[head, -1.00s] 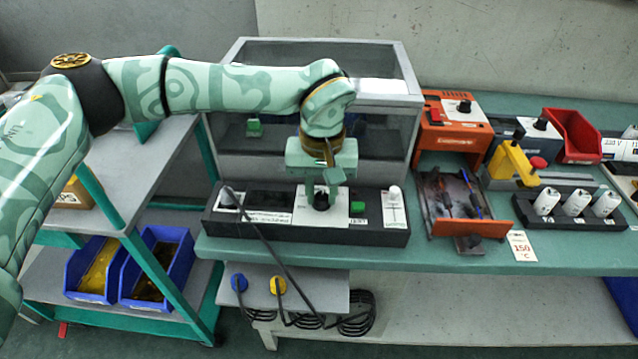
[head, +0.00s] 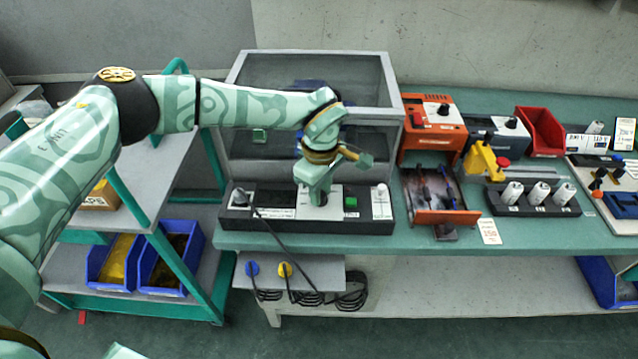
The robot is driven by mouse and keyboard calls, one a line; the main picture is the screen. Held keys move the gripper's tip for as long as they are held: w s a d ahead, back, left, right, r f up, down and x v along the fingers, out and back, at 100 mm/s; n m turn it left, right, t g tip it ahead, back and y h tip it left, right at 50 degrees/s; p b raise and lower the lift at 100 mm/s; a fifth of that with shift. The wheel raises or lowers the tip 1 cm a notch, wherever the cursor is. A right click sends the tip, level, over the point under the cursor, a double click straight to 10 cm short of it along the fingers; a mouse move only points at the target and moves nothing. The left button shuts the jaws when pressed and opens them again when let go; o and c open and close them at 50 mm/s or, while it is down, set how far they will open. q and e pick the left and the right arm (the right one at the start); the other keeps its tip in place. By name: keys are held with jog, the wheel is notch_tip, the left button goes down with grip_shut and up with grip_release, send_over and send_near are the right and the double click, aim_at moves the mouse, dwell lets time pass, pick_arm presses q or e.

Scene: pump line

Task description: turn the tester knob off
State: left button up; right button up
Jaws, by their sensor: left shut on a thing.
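The tester is a long black box (head: 300,226) with white label plates, lying along the front of the bench before a grey glass-sided cabinet. My left gripper (head: 318,196) points down at the middle of its top and is shut on the dark tester knob, which the fingers mostly hide. The knob's pointer direction cannot be read. A green button (head: 350,203) and a white slider plate (head: 380,203) are to the right of the gripper on the same box.
The glass-sided cabinet (head: 391,85) stands close behind the gripper. A black cable (head: 275,240) hangs over the tester's front. An orange unit (head: 420,140), an orange tray (head: 447,217) and a black rack (head: 530,207) with white cylinders stand to the right.

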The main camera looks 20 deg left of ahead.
pick_arm(q)
jog(key=n+p, duration=0.1)
jog(key=n, duration=0.1)
jog(key=n+p, duration=0.2)
jog(key=n, duration=0.1)
jog(key=shift+r+n+p, duration=0.25)
jog(key=shift+n+p, duration=0.05)
jog(key=shift+w+f+n+p, duration=0.15)
jog(key=shift+n+p, duration=1)
jog(key=shift+n, duration=0.95)
pick_arm(e)
notch_tip(320, 180, up, 6)
jog(key=w, duration=0.2)
jog(key=shift+a+r+t, duration=0.15)
jog(key=shift+t, duration=0.15)
pick_arm(q)
jog(key=o, duration=1)
notch_tip(320, 180, up, 16)
jog(key=p, duration=0.2)
jog(key=shift+p, duration=0.4)
pick_arm(e)
jog(key=r, duration=0.2)
jog(key=shift+w+r, duration=0.3)
jog(key=shift+r, duration=0.1)
